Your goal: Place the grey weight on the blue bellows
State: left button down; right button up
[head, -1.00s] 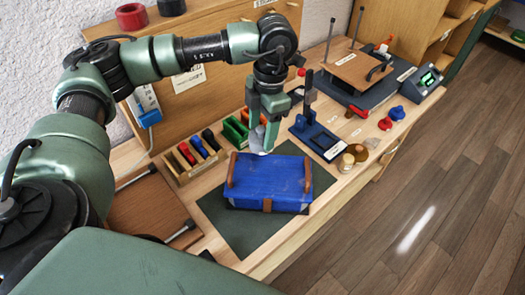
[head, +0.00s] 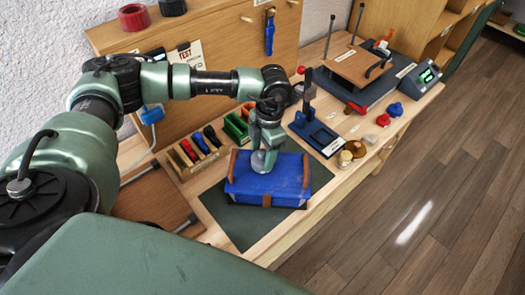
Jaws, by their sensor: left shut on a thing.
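The blue bellows (head: 240,184) lies on a dark green mat, with brown leather straps or corners at its ends. My left gripper (head: 264,150) comes down over the top of the bellows, near its middle. It is shut on the grey weight (head: 260,161), a rounded grey piece low between the fingers. The weight is at or just above the bellows' top; I cannot tell whether it touches. The gripper hides part of the bellows' back edge. My right gripper is not in view.
The dark green mat (head: 222,219) has free room around the bellows. A wooden rack with coloured-handled tools (head: 198,148) stands behind left. A blue press stand (head: 315,134), small knobs (head: 383,120) and a scale (head: 425,76) are to the right.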

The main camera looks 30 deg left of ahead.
pick_arm(q)
jog(key=shift+w+r, duration=0.1)
jog(key=shift+c, duration=2.2)
grip_release()
jog(key=shift+r, duration=0.15)
notch_tip(320, 180, up, 12)
jog(key=w+b, duration=0.1)
jog(key=b, duration=0.3)
jog(key=shift+d+f, duration=0.2)
jog(key=shift+d, duration=0.2)
